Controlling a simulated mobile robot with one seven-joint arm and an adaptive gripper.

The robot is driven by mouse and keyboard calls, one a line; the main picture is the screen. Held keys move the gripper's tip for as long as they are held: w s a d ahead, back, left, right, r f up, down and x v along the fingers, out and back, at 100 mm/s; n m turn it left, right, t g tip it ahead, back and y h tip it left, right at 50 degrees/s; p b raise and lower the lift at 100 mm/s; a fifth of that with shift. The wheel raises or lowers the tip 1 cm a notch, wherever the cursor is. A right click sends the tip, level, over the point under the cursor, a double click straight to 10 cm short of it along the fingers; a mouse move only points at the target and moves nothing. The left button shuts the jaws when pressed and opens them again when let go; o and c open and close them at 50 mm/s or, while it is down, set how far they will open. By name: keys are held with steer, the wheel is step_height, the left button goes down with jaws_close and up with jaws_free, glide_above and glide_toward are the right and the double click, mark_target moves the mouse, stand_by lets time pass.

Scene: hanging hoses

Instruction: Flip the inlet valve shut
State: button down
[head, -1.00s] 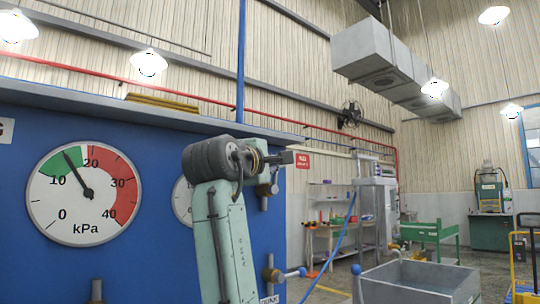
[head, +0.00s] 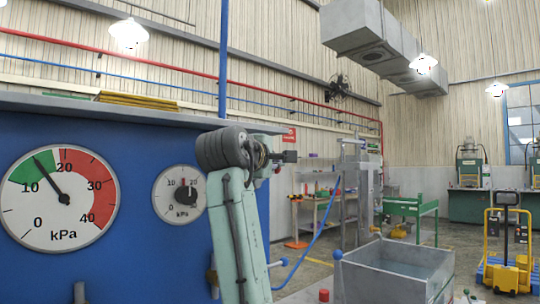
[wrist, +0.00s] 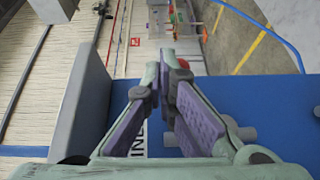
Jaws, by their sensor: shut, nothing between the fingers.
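The word "IN" shows on a white label (wrist: 140,137) on the blue panel, partly hidden behind my fingers. A small red knob (wrist: 183,64) shows right beside my fingertips in the wrist view; I cannot tell whether they touch. Grey pipe stubs (wrist: 240,132) stand out from the panel to the right of my fingers. The inlet valve's body is mostly hidden, and I cannot tell its lever position. My gripper (wrist: 160,66) is shut and empty. In the head view my gripper (head: 290,157) is at the panel's right edge, seen from the side.
The blue panel (head: 120,262) carries a large gauge (head: 62,199) and a small gauge (head: 180,194). A blue-ended lever (head: 284,262) sticks out low beside my arm. A grey tank (head: 395,272) and a blue hose (head: 318,232) are to the right.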

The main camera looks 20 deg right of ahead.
steer(key=shift+w+d+f, duration=0.2)
steer(key=shift+d+f, duration=0.25)
steer(key=shift+f, duration=0.05)
steer(key=shift+w+d+f, duration=0.15)
steer(key=shift+d+f, duration=0.3)
steer(key=shift+f, duration=0.15)
stand_by(0.3)
